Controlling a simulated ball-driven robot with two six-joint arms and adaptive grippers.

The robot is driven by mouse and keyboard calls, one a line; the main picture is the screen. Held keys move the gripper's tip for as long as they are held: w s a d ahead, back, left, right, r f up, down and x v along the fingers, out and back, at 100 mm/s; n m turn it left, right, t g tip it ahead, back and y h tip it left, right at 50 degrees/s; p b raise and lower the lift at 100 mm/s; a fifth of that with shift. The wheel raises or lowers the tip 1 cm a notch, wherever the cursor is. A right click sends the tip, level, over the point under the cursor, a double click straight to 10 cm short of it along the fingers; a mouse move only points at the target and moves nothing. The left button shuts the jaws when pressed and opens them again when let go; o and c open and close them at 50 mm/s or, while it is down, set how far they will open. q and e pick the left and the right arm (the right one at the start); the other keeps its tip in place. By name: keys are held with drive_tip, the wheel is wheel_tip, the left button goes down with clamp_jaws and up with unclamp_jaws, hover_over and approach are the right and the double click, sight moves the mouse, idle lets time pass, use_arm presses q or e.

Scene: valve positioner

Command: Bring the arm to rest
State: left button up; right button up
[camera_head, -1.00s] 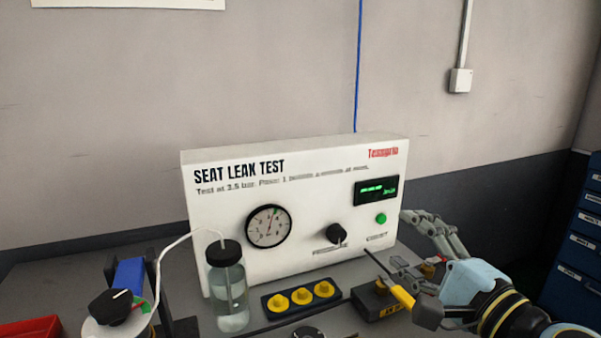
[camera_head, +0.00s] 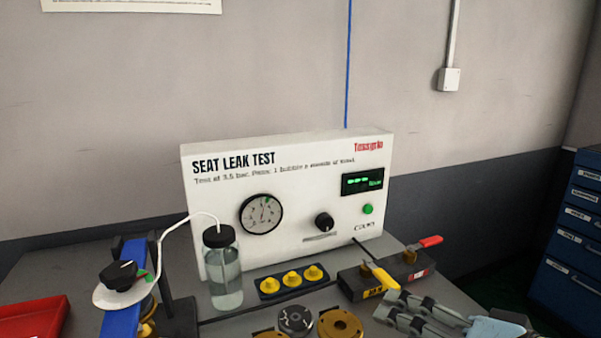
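My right gripper (camera_head: 415,312) is at the lower right, over the front of the bench. Its pale jointed fingers point left, just in front of the valve block with the yellow lever (camera_head: 383,276). I see nothing held in it, but the far side of the hand is hidden, so whether it is open or shut is unclear. It is apart from the white seat leak test panel (camera_head: 300,245), with its gauge (camera_head: 261,214), black knob (camera_head: 324,222), green button (camera_head: 368,209) and lit display (camera_head: 362,181). My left gripper is not in view.
A water bottle (camera_head: 224,275) with a white tube stands before the panel. A blue valve stand with a black knob (camera_head: 119,275) and a red tray (camera_head: 32,322) are at left. Yellow caps (camera_head: 292,279), brass parts (camera_head: 340,326) and a red lever (camera_head: 430,242) are nearby. Blue drawers (camera_head: 579,240) stand right.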

drive_tip(key=s+d+f+n+g+h, duration=0.35)
drive_tip(key=s+d, duration=0.25)
drive_tip(key=s, duration=0.3)
drive_tip(key=s+d+f+n+g+h, duration=0.25)
drive_tip(key=s+d+h, duration=0.25)
drive_tip(key=s+d, duration=0.25)
drive_tip(key=s+d+f+g+b, duration=0.1)
drive_tip(key=s+f+b, duration=0.15)
drive_tip(key=f, duration=1.45)
drive_tip(key=s+d+f+g+b, duration=0.2)
drive_tip(key=f+b, duration=0.2)
drive_tip(key=f, duration=1.2)
drive_tip(key=s+f+g+b, duration=0.1)
drive_tip(key=s+f+b, duration=0.2)
drive_tip(key=s+f, duration=1.5)
drive_tip(key=shift+s+d+f, duration=0.15)
drive_tip(key=shift+d, duration=0.05)
